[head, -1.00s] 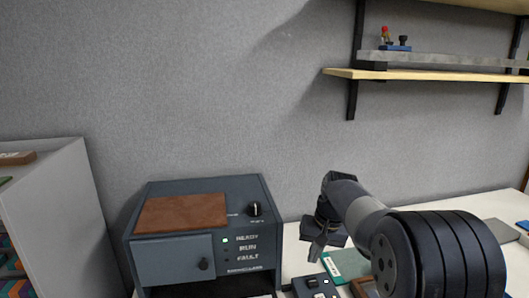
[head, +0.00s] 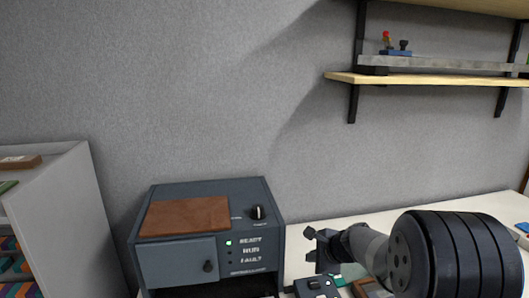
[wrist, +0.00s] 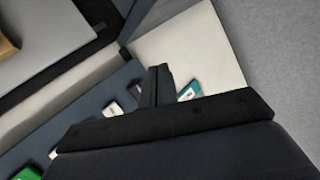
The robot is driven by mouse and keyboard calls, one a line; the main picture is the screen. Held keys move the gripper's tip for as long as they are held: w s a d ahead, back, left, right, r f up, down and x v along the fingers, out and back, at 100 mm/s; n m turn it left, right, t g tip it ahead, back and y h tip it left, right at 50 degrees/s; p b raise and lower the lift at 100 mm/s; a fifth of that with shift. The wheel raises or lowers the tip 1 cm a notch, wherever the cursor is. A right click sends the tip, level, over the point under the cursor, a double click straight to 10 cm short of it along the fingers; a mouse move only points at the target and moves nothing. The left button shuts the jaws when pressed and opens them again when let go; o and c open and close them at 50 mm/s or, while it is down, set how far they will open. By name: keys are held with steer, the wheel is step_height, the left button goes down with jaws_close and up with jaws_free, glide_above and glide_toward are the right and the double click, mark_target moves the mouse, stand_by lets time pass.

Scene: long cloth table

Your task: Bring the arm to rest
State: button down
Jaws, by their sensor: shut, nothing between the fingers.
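My gripper (head: 311,245) is in the lower right of the head view, just right of the dark machine and above the table. In the wrist view my gripper (wrist: 157,86) shows its two dark fingers pressed together with nothing between them. My arm reaches in from the right edge of the head view and partly hides the table behind it.
A dark grey machine (head: 228,194) with a brown board (head: 186,217) on top stands left of my gripper. A control box (head: 318,287) and a green item (head: 352,272) lie below it. A wall shelf (head: 430,80) hangs upper right. A white cabinet (head: 62,210) stands at left.

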steer(key=f+m+b, duration=0.1)
steer(key=d+f+m, duration=0.1)
steer(key=m, duration=0.1)
steer(key=d+f+m+t+h+b, duration=0.1)
steer(key=f, duration=0.1)
steer(key=shift+s+d+b, duration=0.1)
steer(key=shift+b, duration=0.2)
steer(key=shift+f+b, duration=0.7)
steer(key=shift+f, duration=0.05)
steer(key=shift+r, duration=0.1)
